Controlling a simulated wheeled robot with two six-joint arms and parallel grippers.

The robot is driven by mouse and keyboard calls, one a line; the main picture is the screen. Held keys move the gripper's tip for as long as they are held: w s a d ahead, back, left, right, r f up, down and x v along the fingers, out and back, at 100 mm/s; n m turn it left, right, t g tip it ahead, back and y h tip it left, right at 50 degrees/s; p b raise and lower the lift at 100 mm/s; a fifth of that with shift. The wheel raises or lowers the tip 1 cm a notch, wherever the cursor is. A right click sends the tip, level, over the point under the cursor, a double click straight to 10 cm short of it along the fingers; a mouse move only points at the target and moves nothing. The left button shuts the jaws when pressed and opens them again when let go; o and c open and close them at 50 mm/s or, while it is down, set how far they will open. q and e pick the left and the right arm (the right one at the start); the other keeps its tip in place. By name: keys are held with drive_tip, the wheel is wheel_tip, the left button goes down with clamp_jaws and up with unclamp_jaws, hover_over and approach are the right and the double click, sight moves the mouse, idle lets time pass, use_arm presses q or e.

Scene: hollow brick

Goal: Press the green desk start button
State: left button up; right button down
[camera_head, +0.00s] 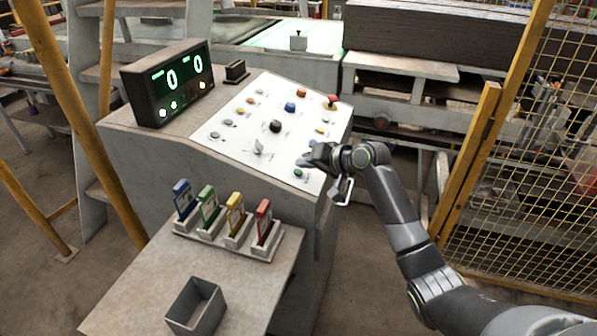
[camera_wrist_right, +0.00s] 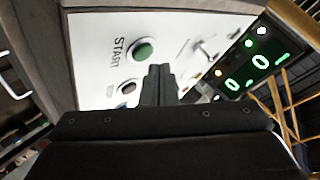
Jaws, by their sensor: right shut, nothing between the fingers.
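The green start button (camera_head: 298,173) sits near the front right corner of the white sloped desk panel (camera_head: 236,141). In the right wrist view the round green button (camera_wrist_right: 143,50) is beside the printed word START. My right gripper (camera_head: 305,160) is over the panel, just behind the button in the head view. Its fingers (camera_wrist_right: 160,72) are shut and empty. In the wrist view the tips appear just below and right of the button, and a gap to the panel is hard to judge. My left gripper is not in view.
Other buttons and switches surround it, including a black knob (camera_head: 275,126) and a red button (camera_head: 332,99). A display (camera_head: 170,84) reads 0 0. Coloured cards stand in a holder (camera_head: 262,247) near an open grey box (camera_head: 196,306). A yellow mesh fence (camera_head: 520,150) is at right.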

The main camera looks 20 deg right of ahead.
drive_tip(key=shift+f, duration=0.1)
idle(0.4)
drive_tip(key=shift+a+f, duration=0.1)
drive_tip(key=shift+f, duration=0.25)
drive_tip(key=shift+w+a+f, duration=0.1)
drive_tip(key=shift+f, duration=0.3)
idle(0.8)
drive_tip(key=shift+d+r+p, duration=0.25)
drive_tip(key=shift+r+p, duration=0.6)
drive_tip(key=r+p, duration=0.3)
drive_tip(key=s+d+r+p, duration=0.1)
drive_tip(key=p, duration=0.1)
drive_tip(key=shift+r, duration=0.4)
idle(0.4)
